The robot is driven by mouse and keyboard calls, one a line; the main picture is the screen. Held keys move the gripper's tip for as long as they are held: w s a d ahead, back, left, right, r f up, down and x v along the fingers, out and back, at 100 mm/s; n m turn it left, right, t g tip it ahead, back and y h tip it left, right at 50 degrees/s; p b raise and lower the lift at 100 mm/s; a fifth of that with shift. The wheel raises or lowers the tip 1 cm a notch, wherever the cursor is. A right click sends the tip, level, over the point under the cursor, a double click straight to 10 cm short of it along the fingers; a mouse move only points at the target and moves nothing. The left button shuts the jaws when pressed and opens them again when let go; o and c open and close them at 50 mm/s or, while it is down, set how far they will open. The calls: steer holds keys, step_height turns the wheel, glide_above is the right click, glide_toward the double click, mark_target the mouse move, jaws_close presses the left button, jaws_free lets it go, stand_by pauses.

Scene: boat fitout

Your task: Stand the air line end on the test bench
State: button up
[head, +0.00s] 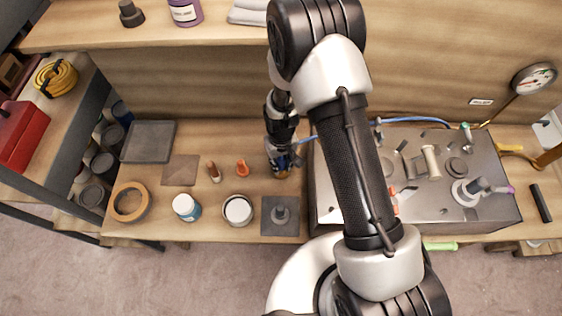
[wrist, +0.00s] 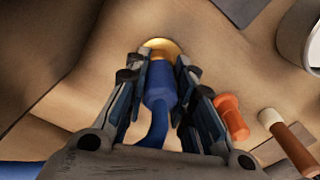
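The air line end (wrist: 160,85) is a blue fitting with a brass tip (wrist: 160,46), at the end of a blue hose (wrist: 152,133). In the wrist view my gripper (wrist: 161,66) has its fingers against both sides of the blue fitting, shut on it. In the head view my gripper (head: 281,163) points down at the wooden test bench (head: 230,145), just left of the metal block. The brass tip is at or very near the bench top; I cannot tell whether it touches. The blue hose also shows behind the block (head: 415,119).
An orange plug (head: 243,168) and a brown-handled tool (head: 214,172) lie left of my gripper. The metal block (head: 335,205) stands close on the right.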

steer(key=o, duration=0.3)
steer(key=shift+r, duration=0.1)
step_height(320, 180, up, 12)
steer(key=p, duration=0.3)
steer(key=shift+r, duration=0.2)
steer(key=s+d+r+m+t, duration=0.1)
steer(key=s+d+r, duration=0.15)
steer(key=r, duration=0.75)
steer(key=s+d+r+m+t, duration=0.1)
steer(key=d+r, duration=0.3)
steer(key=r, duration=0.5)
steer(key=s+d+r+t, duration=0.1)
steer(key=s+d+r, duration=0.1)
steer(key=s+r, duration=0.2)
steer(key=s+d+r+m, duration=0.1)
steer(key=s+d+r, duration=0.1)
steer(key=s, duration=0.5)
steer(key=s+d+r+m+t, duration=0.1)
steer(key=s+d+r, duration=0.1)
steer(key=s+r, duration=0.3)
steer(key=shift+s+d+r+t, duration=0.15)
steer(key=shift+d+r+t, duration=0.15)
steer(key=shift+d, duration=0.05)
